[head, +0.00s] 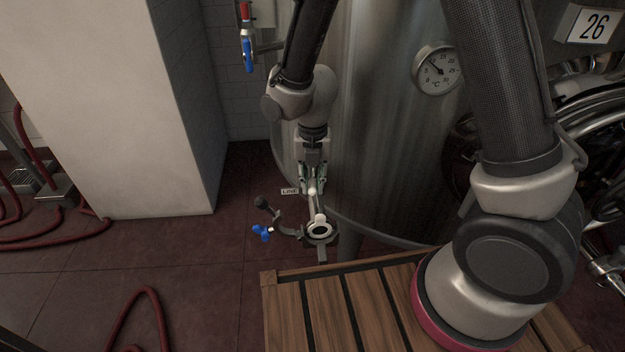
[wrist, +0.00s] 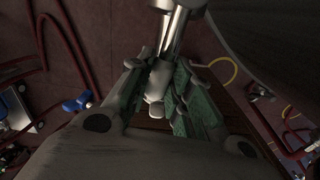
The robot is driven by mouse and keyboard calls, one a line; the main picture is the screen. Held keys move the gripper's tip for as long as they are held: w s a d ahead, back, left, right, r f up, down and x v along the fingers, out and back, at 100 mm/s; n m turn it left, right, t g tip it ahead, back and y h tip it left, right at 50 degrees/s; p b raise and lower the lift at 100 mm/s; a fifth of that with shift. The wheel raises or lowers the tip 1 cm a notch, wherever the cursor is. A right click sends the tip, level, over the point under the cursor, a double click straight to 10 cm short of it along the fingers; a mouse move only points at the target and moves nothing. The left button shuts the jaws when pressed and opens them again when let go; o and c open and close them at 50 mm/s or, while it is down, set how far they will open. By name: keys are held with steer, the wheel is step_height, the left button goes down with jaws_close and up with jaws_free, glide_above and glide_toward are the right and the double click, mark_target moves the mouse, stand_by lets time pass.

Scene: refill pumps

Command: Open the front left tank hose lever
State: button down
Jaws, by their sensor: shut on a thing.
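My gripper (head: 313,187) reaches down in front of the steel tank (head: 375,130) in the head view. It is shut on a pale lever handle (head: 317,208) that stands up from a round valve fitting (head: 319,231) low at the tank's front. In the wrist view, the green-padded fingers of my gripper (wrist: 158,90) close around the pale end of the lever (wrist: 157,78), below a shiny metal pipe (wrist: 176,32). The fingers hide part of the handle. I cannot tell how far the lever is turned.
A small label (head: 290,191) is beside my gripper. A slatted wooden platform (head: 335,310) lies in front. Red hoses (head: 145,300) lie on the floor. A white pillar (head: 130,100) stands left.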

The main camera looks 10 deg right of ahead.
mark_target(313, 182)
stand_by(0.4)
steer(key=c, duration=1.3)
jaws_free()
step_height(313, 182, up, 12)
